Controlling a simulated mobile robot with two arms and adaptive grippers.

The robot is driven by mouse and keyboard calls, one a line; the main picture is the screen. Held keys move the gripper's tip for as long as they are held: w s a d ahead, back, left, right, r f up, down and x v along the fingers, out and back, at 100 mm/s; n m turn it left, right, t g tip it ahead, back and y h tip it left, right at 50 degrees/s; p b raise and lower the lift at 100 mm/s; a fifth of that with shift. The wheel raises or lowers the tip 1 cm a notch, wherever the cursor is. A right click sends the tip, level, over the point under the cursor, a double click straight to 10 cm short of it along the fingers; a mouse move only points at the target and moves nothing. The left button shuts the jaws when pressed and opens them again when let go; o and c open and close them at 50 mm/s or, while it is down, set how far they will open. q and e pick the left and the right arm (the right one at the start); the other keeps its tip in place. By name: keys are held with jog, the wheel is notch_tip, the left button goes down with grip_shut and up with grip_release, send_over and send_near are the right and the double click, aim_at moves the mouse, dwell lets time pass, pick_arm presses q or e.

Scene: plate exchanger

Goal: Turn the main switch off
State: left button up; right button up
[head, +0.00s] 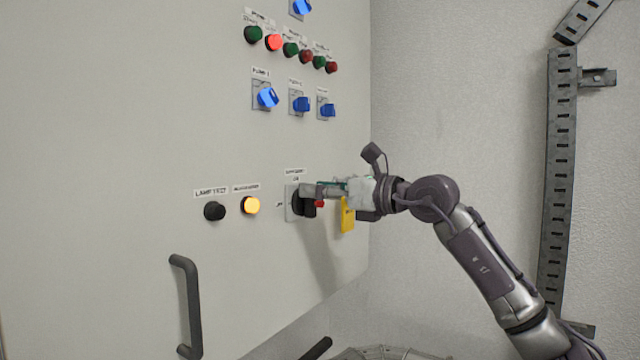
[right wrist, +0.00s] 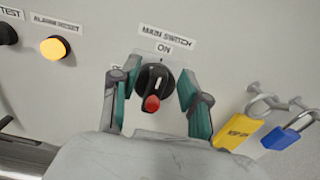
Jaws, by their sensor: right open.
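The main switch (right wrist: 155,82) is a black rotary knob with a red tip, under a "MAIN SWITCH" label and the word "ON". Its white mark points up toward "ON" in the right wrist view. In the head view the main switch (head: 299,201) is partly covered by my right gripper (head: 308,196). In the right wrist view my right gripper (right wrist: 158,92) is open, with one finger on each side of the knob. I cannot tell whether the fingers touch it. The "OFF" lettering is mostly hidden behind the left finger. My left gripper is not in view.
A yellow tag (head: 347,216) hangs right of the switch; a blue padlock (right wrist: 283,136) hangs further right. A lit yellow button (head: 250,205) and a black button (head: 214,211) are to the left. A dark handle (head: 190,305) sticks out below. Blue selector switches (head: 301,104) sit above.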

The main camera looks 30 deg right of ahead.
aim_at(296, 204)
jog(key=shift+c, duration=0.4)
grip_shut()
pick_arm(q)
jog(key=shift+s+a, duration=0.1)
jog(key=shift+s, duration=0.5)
